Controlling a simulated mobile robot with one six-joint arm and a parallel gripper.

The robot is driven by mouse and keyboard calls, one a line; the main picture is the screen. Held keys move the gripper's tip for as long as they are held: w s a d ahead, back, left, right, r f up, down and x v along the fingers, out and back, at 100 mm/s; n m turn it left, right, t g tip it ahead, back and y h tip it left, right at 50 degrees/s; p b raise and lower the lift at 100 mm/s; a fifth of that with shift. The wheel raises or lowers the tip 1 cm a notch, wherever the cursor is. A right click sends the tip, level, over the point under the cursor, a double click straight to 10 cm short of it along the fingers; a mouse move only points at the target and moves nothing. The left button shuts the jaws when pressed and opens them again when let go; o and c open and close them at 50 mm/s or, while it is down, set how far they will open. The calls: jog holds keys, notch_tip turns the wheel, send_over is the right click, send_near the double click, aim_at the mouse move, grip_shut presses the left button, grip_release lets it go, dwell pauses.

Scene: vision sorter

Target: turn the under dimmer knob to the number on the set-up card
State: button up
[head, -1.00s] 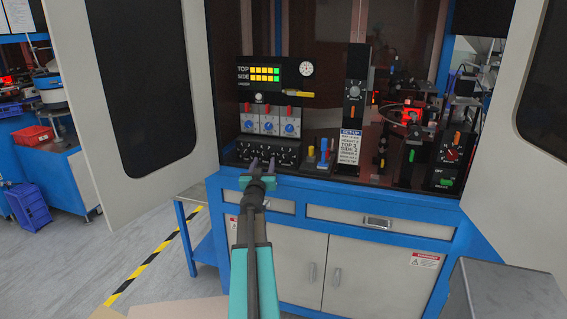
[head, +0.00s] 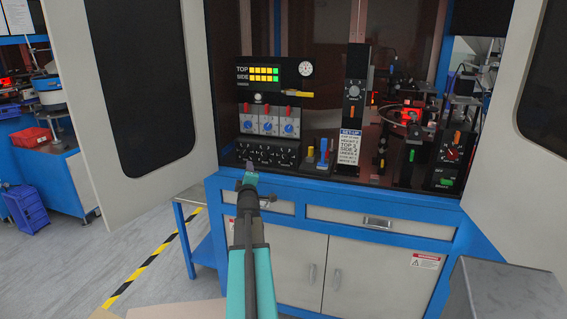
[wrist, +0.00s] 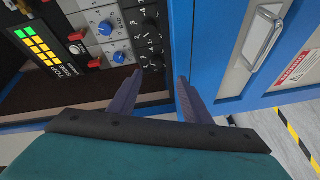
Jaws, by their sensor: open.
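A black panel (head: 266,153) with white dial marks and dark knobs sits low at the cabinet's left. In the wrist view the panel (wrist: 149,38) shows numbers and dark knobs. I cannot read which knob is the under dimmer or its setting. My gripper (head: 250,171) is just in front of the panel's lower left part. In the wrist view its two fingers (wrist: 167,79) are apart and empty, near the panel's end but not around a knob. The white set-up card (head: 350,147) reads TOP 3 and SIDE 4; the smaller lines are not surely legible.
Three grey modules with blue knobs (head: 268,127) and red parts stand above the panel. Blue and yellow levers (head: 324,152) are to its right. Open doors (head: 125,85) flank the cabinet. A blue front edge (head: 330,190) and drawer handle (head: 378,222) lie below.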

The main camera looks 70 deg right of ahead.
aim_at(284, 159)
jog(key=s+f+n+g, duration=0.1)
jog(key=s+n, duration=0.1)
jog(key=n, duration=0.1)
jog(key=s+f+n+g+b, duration=0.1)
jog(key=n, duration=0.3)
jog(key=s+n+g, duration=0.2)
jog(key=n, duration=0.2)
jog(key=shift+s+d+f, duration=0.1)
jog(key=shift+s+f, duration=0.25)
jog(key=shift+f, duration=0.05)
jog(key=shift+s+r+n+g+h, duration=0.25)
jog(key=shift+s+n+g, duration=0.05)
jog(key=shift+s+n, duration=0.2)
jog(key=shift+s+r+n+g+h, duration=0.25)
jog(key=shift+s+n+g, duration=0.1)
jog(key=shift+n, duration=0.15)
jog(key=shift+s+r+n+g+h+b, duration=0.4)
jog(key=shift+s+r+n+g, duration=0.2)
jog(key=shift+s+n, duration=0.35)
jog(key=shift+s+r+n+g+h, duration=0.3)
jog(key=shift+s+r+n, duration=0.15)
jog(key=shift+r+n, duration=0.25)
jog(key=shift+d, duration=0.1)
